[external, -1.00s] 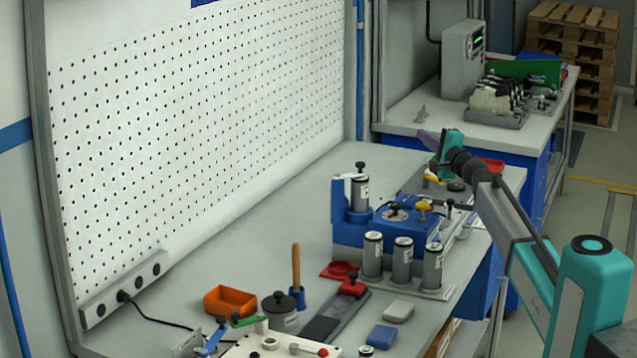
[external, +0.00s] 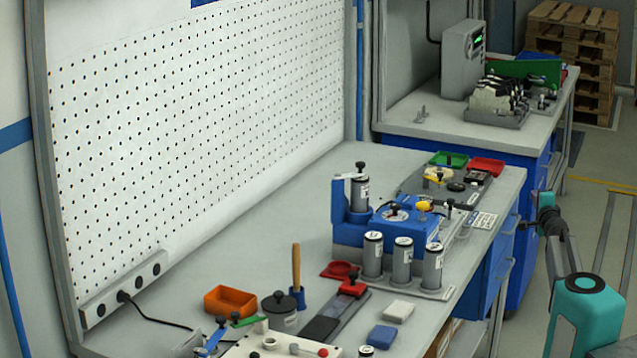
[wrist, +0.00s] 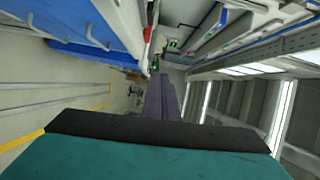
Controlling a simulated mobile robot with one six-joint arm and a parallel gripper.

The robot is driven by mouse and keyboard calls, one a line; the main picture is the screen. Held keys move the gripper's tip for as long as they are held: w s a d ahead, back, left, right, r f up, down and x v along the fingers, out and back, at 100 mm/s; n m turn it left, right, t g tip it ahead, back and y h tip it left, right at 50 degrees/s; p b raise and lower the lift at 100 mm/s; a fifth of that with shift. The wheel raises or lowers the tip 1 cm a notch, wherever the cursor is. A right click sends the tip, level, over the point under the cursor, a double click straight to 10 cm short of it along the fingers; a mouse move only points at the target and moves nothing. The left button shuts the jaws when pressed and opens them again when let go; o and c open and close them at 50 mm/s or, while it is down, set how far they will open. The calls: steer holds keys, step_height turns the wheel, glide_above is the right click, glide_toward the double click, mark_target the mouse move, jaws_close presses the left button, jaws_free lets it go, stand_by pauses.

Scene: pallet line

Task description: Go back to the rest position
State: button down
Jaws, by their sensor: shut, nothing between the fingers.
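My gripper (wrist: 161,90) shows in the wrist view as two dark purple-grey fingers side by side, closed together, with nothing between them. They point away past the teal and black wrist housing into open space. In the external view my arm is folded at the right, off the workbench (external: 235,262) and beside its right edge. The fingers themselves cannot be made out there.
The bench holds a blue fixture (external: 362,234) with grey cylinders, an orange bin (external: 230,301), a green tray (external: 449,160) and a red tray (external: 486,166). A second bench (external: 425,104) and stacked pallets (external: 572,45) stand behind. The floor right of the benches looks clear.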

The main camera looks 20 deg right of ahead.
steer(key=s+a+f+n+g+y+p, duration=0.2)
steer(key=s+a+f+n+y, duration=0.1)
steer(key=a+f, duration=0.65)
steer(key=s+a+f+n+g+y+p, duration=0.2)
steer(key=s+a+f+n, duration=0.15)
steer(key=a+f, duration=0.55)
steer(key=s+a+f+n+g+y+p, duration=0.2)
steer(key=a+f+n+y, duration=0.1)
steer(key=a+f, duration=0.65)
steer(key=s+a+f+n+g+y+p, duration=0.1)
steer(key=s+a+f+n+g+p, duration=0.15)
steer(key=s+a+f, duration=0.55)
steer(key=s+a+f+n+g+p, duration=0.1)
steer(key=s+a+f+n+g, duration=0.25)
steer(key=s+f, duration=0.4)
steer(key=s+a+f+n+g+h+p, duration=0.1)
steer(key=s+g, duration=0.4)
steer(key=s, duration=1.4)
steer(key=s+a+f+n+g+h+p, duration=0.1)
steer(key=s+a+n+g+p, duration=0.2)
steer(key=s, duration=1.6)
steer(key=shift+a+f+n+g+h+p, duration=0.15)
steer(key=shift+n+g+h+p, duration=0.25)
steer(key=shift+n+g+p, duration=0.6)
